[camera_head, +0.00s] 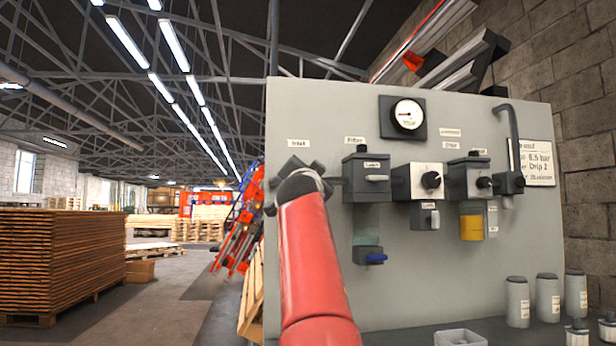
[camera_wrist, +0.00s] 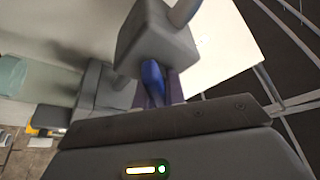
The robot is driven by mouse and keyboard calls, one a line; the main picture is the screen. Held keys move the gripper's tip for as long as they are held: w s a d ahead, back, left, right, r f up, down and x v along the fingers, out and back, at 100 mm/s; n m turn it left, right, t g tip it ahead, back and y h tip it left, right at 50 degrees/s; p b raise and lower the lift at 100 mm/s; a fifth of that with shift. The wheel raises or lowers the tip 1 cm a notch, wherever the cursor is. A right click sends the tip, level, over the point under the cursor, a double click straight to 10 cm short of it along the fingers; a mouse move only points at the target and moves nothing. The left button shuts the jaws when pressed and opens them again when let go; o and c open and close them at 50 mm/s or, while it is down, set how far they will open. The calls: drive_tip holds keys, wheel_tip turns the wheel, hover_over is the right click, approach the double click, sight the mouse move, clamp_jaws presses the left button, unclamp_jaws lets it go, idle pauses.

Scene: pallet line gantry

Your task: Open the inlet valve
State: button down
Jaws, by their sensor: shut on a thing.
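The inlet valve (camera_head: 292,166) is a dark grey block under the label "Inlet" (camera_head: 299,143) on the grey panel. It is mostly hidden behind my gripper (camera_head: 301,182) in the head view. In the wrist view the valve body (camera_wrist: 150,38) is a grey block with a blue handle (camera_wrist: 153,80) below it. My gripper (camera_wrist: 168,100) is shut on the blue handle. The lower part of the handle is hidden by the gripper, and the exact grip is hard to see.
Right of the valve on the panel (camera_head: 315,255) are a filter unit (camera_head: 367,180), a regulator (camera_head: 420,182), an oiler (camera_head: 468,180) and a gauge (camera_head: 408,114). Several canisters (camera_head: 518,302) and a small tray (camera_head: 460,338) stand below. Stacked boards (camera_head: 62,260) are far left.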

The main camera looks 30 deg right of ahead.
drive_tip(key=shift+d+f+m+g+p, duration=0.15)
drive_tip(key=shift+m+g+p, duration=0.55)
drive_tip(key=shift+m, duration=1.15)
drive_tip(key=shift+f+m+g+p, duration=0.15)
drive_tip(key=shift+m+g+p, duration=0.55)
drive_tip(key=shift+m, duration=1.1)
drive_tip(key=shift+d+f+m+g+p, duration=0.15)
drive_tip(key=shift+m+g+p, duration=0.5)
drive_tip(key=shift+m, duration=1.2)
drive_tip(key=shift+f+m, duration=0.15)
drive_tip(key=shift+m, duration=0.15)
drive_tip(key=c, duration=1.5)
unclamp_jaws()
drive_tip(key=shift+c, duration=0.2)
drive_tip(key=shift+o, duration=0.4)
drive_tip(key=shift+s, duration=0.1)
drive_tip(key=shift+a, duration=0.1)
drive_tip(key=shift+s+a+b, duration=0.2)
drive_tip(key=shift+s+b, duration=0.1)
drive_tip(key=b+v, duration=0.3)
drive_tip(key=v, duration=0.4)
